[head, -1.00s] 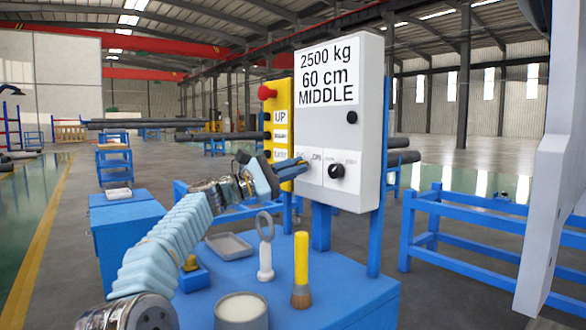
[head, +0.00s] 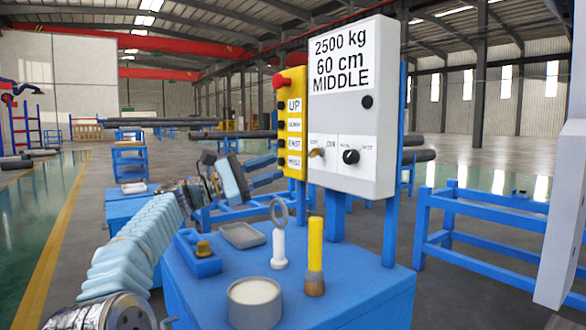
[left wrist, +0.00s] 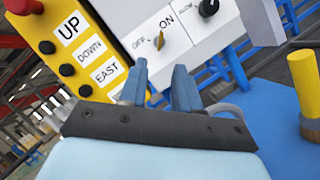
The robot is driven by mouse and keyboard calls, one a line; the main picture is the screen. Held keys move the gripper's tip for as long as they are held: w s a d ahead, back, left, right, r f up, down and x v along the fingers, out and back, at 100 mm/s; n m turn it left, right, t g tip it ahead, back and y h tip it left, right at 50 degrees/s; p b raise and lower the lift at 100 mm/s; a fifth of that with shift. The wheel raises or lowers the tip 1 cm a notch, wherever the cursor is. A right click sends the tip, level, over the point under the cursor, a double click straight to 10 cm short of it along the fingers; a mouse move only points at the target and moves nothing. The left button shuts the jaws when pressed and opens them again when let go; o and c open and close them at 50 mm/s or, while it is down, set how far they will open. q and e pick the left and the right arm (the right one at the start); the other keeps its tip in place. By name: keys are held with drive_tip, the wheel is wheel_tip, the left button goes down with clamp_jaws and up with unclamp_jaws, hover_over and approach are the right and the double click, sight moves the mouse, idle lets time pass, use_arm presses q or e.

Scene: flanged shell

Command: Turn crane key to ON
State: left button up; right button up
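The crane key (head: 317,152) is a small brass-coloured knob on the white control box (head: 384,110), between a left label and the ON label. In the left wrist view the key (left wrist: 159,40) sits between OFF and ON, but I cannot tell firmly which one it points to. My left gripper (head: 282,170) is open and empty, left of the box and apart from the key. In the left wrist view its two blue fingers (left wrist: 160,70) are spread, below the key. My right gripper is not in view.
A yellow pendant (head: 292,130) with a red button stands left of the box. Below, the blue table (head: 340,290) holds a ring-topped white post (head: 279,248), a yellow-handled brush (head: 315,255), a round tin (head: 254,302) and a grey tray (head: 243,235).

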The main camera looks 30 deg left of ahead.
use_arm(q)
drive_tip(key=shift+v, duration=1.8)
